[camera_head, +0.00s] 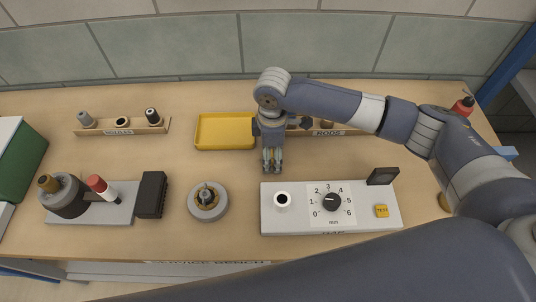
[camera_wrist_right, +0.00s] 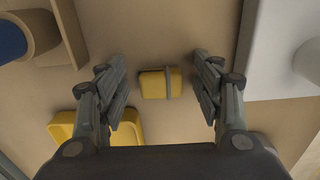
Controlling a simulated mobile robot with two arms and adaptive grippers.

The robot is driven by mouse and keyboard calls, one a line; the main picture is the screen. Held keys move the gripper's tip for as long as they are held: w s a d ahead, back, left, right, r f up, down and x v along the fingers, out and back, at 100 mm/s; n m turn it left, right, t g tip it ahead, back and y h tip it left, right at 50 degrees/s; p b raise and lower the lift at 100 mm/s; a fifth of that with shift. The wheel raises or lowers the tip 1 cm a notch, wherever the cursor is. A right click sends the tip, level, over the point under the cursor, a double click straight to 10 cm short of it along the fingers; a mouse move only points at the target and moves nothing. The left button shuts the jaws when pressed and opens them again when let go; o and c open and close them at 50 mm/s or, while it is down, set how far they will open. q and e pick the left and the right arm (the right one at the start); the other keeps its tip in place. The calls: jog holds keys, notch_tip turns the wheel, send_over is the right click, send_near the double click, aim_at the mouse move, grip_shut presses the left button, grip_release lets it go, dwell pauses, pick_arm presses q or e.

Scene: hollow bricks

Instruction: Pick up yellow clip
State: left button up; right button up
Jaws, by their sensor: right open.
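The yellow clip (camera_wrist_right: 153,84) lies on the wooden bench in the right wrist view, with a thin grey band near its right end. It is between the fingers of my right gripper (camera_wrist_right: 160,90), with a gap on both sides and no contact visible. My right gripper is open and empty; in the head view it (camera_head: 272,168) points down just right of the yellow tray and behind the white gauge box. The clip is not distinguishable in the head view, where the gripper covers that spot. My left gripper is not in view.
The yellow tray (camera_head: 225,116) is close on the left. The white gauge box (camera_head: 300,219) with a dial stands in front. A wooden rack labelled RODS (camera_head: 349,132) is partly behind my arm. A round grey fixture (camera_head: 208,212) stands front left; bare bench lies around it.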

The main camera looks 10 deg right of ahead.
jog(key=c, duration=0.9)
jog(key=shift+c, duration=0.2)
jog(key=shift+r, duration=0.15)
